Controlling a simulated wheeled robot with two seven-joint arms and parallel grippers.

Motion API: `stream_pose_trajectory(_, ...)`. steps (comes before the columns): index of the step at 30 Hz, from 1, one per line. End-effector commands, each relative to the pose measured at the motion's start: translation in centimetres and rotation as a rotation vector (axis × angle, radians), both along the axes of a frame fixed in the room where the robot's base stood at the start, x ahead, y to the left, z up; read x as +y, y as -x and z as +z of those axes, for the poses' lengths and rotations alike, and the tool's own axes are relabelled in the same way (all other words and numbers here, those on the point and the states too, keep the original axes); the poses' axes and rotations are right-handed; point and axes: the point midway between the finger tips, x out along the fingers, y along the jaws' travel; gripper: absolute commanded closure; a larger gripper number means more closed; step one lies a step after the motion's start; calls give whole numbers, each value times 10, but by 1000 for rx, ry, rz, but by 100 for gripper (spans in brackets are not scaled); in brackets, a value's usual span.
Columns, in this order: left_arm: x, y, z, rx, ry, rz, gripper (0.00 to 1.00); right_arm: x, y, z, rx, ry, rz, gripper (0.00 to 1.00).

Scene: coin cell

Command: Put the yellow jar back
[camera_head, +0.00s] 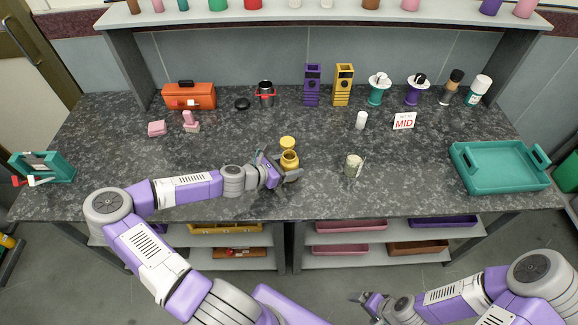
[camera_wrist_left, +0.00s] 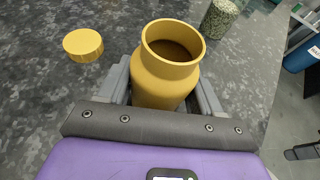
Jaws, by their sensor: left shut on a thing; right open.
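The yellow jar (camera_head: 289,161) is upright and open at the top, over the middle front of the dark speckled counter. My left gripper (camera_head: 284,172) is shut on it from the left side. In the left wrist view the jar (camera_wrist_left: 167,75) sits between the two fingers, its round mouth facing up. I cannot tell whether its base touches the counter. A yellow lid (camera_wrist_left: 83,44) lies apart on the counter, just behind the jar in the head view (camera_head: 288,143). My right gripper (camera_head: 366,300) is open and empty, low in front of the counter.
A speckled container (camera_head: 353,166) stands to the right of the jar. A teal tray (camera_head: 500,182) is at the right. A shelf (camera_head: 340,15) with several coloured jars spans the rear.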

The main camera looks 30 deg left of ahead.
Motion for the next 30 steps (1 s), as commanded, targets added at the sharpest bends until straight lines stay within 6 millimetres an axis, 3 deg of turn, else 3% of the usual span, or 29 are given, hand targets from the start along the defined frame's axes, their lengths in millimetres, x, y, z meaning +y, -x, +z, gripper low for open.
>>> stream_pose_trajectory(2,0,0,-2,-1,1,0,72,0,0,-1,0,0,0,6)
stream_pose_trajectory(3,0,0,-3,1,2,1,34,0,0,-1,0,0,0,6)
stream_pose_trajectory(8,0,0,-3,0,1,0,10,0,0,0,0,0,0,6)
stream_pose_trajectory(20,3,4,3,1,1,3,10,0,0,3,0,0,0,6)
stream_pose_trajectory(30,27,55,28,4,1,7,10,0,0,26,0,0,0,6)
